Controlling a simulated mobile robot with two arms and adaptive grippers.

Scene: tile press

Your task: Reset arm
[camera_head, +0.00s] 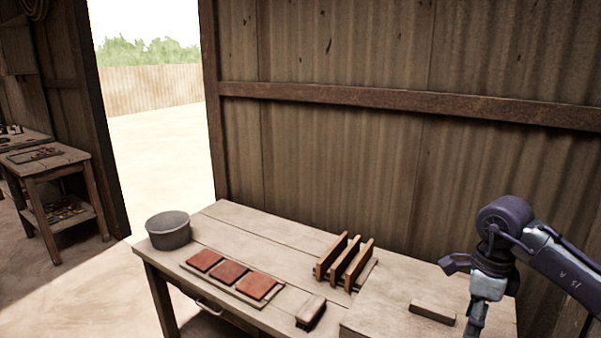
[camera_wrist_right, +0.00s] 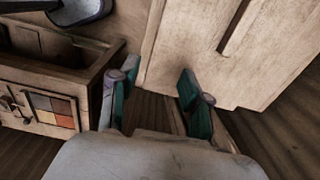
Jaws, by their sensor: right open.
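My right arm comes in from the right in the head view, bent over the right end of the wooden table (camera_head: 215,225). Its lower end runs down to the bottom edge there, so the fingertips cannot be made out. In the right wrist view my right gripper (camera_wrist_right: 155,92) shows two teal fingers set wide apart, with nothing between them. My left gripper is not in view. Three red-brown tiles (camera_head: 229,273) lie in a row on a flat board at the table's front left. A wooden rack with upright slats (camera_head: 344,258) stands near the table's middle.
A grey round tub (camera_head: 168,230) stands at the table's left end. A brush-like block (camera_head: 310,312) and a small wooden bar (camera_head: 432,311) lie nearer my arm. The wrist view shows an open wooden box (camera_wrist_right: 85,75) and a pale panel (camera_wrist_right: 190,45). A corrugated wall is behind.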

